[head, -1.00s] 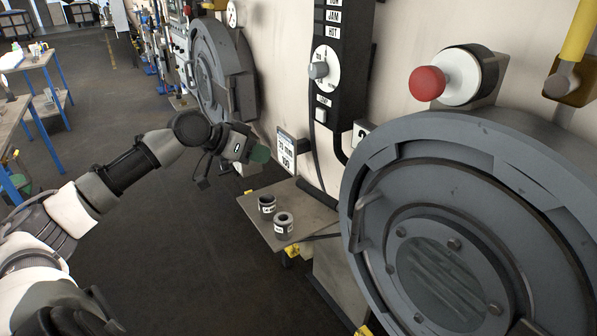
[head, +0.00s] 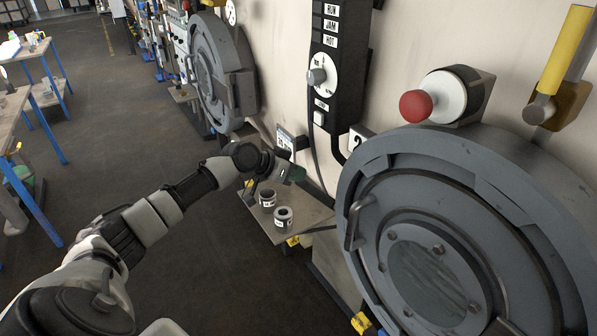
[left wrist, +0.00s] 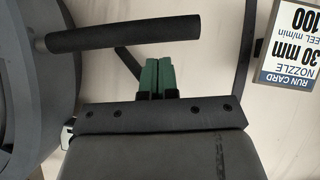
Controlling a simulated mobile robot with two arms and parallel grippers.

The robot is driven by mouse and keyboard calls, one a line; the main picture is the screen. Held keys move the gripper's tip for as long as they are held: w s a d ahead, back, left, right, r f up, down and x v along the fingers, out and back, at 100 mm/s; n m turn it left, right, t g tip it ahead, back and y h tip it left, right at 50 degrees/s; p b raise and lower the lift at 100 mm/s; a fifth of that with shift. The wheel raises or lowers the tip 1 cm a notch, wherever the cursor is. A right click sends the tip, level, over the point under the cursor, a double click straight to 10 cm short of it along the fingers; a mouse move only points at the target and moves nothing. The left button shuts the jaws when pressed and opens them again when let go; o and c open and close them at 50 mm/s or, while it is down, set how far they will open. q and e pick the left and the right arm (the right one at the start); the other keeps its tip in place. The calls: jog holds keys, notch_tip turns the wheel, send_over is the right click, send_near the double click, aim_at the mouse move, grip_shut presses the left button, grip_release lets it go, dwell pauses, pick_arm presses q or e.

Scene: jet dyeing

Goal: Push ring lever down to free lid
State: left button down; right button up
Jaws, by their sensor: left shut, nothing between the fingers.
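The near machine's large round grey lid (head: 430,270) sits closed inside its thick ring (head: 405,150) at the right of the head view. In the left wrist view a dark round bar (left wrist: 120,33), apparently the ring lever, sticks out from a grey curved part at the left. My left gripper (head: 298,174) is beside the ring's left side, near the wall. Its green fingers (left wrist: 158,62) are shut and empty, with their tips close to the bar; contact is unclear. My right gripper is out of view.
A small shelf (head: 280,232) with two labelled cups (head: 283,217) lies under my left gripper. A run card (left wrist: 290,45) is on the wall. A control panel (head: 338,75), red knob (head: 416,106) and yellow-handled lever (head: 567,50) are above.

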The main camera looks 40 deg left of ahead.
pick_arm(q)
jog(key=shift+d+f, duration=0.2)
jog(key=shift+f, duration=0.65)
